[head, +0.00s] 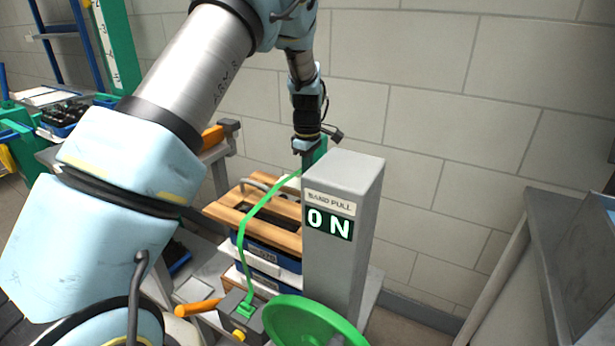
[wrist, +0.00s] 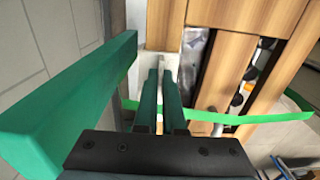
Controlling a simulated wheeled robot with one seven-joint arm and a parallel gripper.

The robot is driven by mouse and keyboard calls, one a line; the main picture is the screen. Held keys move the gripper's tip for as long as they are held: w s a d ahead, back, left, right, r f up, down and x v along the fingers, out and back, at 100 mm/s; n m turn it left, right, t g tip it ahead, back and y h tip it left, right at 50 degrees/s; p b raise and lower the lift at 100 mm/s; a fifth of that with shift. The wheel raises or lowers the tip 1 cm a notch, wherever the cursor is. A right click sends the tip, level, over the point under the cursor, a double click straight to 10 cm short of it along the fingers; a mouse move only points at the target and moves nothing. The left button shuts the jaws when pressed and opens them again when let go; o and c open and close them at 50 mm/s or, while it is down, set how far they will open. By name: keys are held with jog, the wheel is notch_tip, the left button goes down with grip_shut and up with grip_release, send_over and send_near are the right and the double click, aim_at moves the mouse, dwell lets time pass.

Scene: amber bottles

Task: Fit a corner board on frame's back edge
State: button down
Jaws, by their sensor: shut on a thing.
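My gripper (head: 306,148) is behind the grey post and above the back of the wooden frame (head: 225,211). In the wrist view my gripper (wrist: 160,75) has its two green fingers close together. It is shut on a pale piece, which looks like the corner board (wrist: 157,62); the fingers hide part of it. The wooden frame (wrist: 265,20) lies just right of the fingertips in the wrist view. I cannot tell whether the board touches its back edge. The post hides the frame's right part in the head view.
The grey post (head: 340,260) reads "BAND PULL ON". A green band (head: 244,262) runs up over the stack and also shows in the wrist view (wrist: 260,118). A green beam (wrist: 75,105) is close to my gripper's left. A green wheel (head: 310,325) is in front.

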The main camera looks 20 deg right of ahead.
jog(key=shift+f, duration=0.1)
jog(key=c, duration=1.5)
grip_release()
jog(key=o, duration=0.6)
jog(key=shift+c, duration=0.2)
jog(key=shift+r+p, duration=2.5)
jog(key=shift+r, duration=1)
